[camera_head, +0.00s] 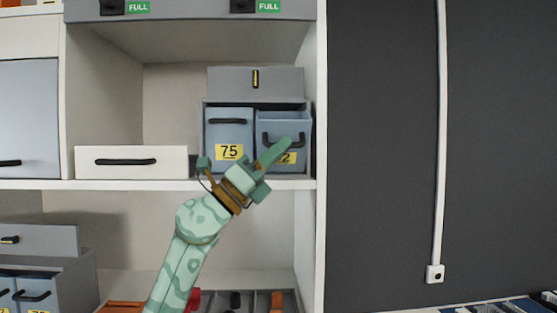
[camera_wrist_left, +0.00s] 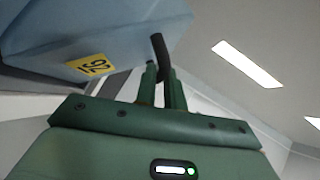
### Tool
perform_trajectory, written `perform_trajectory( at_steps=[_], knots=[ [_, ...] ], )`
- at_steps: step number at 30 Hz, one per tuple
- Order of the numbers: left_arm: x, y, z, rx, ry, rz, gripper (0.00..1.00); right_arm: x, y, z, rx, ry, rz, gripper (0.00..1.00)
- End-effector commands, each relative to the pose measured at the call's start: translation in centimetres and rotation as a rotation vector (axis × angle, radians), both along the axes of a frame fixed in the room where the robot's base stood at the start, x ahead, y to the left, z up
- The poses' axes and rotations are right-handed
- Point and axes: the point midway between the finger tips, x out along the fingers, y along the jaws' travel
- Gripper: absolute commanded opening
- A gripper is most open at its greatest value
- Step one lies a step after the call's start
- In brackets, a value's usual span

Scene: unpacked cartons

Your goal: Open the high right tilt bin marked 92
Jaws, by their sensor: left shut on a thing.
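The blue-grey tilt bin marked 92 (camera_head: 292,126) is the right one of two bins on the upper shelf. Its top edge leans out from the housing and a strip of its inside shows, so it is tilted partly open. My left gripper (camera_head: 276,150) is in front of it, covering part of the yellow label and handle. In the left wrist view the bin (camera_wrist_left: 110,28) fills the upper left, with its 92 label (camera_wrist_left: 92,67) visible. There the left gripper's fingers (camera_wrist_left: 163,88) are shut on the dark handle (camera_wrist_left: 160,50). My right gripper is not in view.
The bin marked 75 (camera_head: 229,132) stands closed directly to the left. A grey box (camera_head: 285,80) sits above the bins, and a white drawer (camera_head: 131,162) lies further left. The shelf's white side panel (camera_head: 320,130) is close on the right.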

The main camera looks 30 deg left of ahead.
Motion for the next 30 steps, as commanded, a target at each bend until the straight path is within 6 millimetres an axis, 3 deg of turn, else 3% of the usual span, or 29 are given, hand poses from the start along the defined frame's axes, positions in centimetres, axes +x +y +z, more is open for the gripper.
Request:
perform_trajectory(
  at_steps=[17,18,20,21,30],
  knots=[
    [-0.02,-0.05,-0.47,-0.003,0.005,-0.002,0.00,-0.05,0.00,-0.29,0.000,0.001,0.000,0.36],
    [-0.02,-0.05,-0.47,-0.003,0.005,-0.002,0.13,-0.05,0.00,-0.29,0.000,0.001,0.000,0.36],
    [-0.02,-0.05,-0.47,-0.003,0.005,-0.002,0.30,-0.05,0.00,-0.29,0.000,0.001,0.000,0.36],
    [-0.03,-0.05,-0.47,-0.002,0.005,-0.001,0.33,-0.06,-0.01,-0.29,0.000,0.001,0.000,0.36],
    [-0.19,0.08,-0.65,-0.002,0.004,-0.002,0.33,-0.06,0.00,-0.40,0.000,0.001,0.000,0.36]
  ],
)
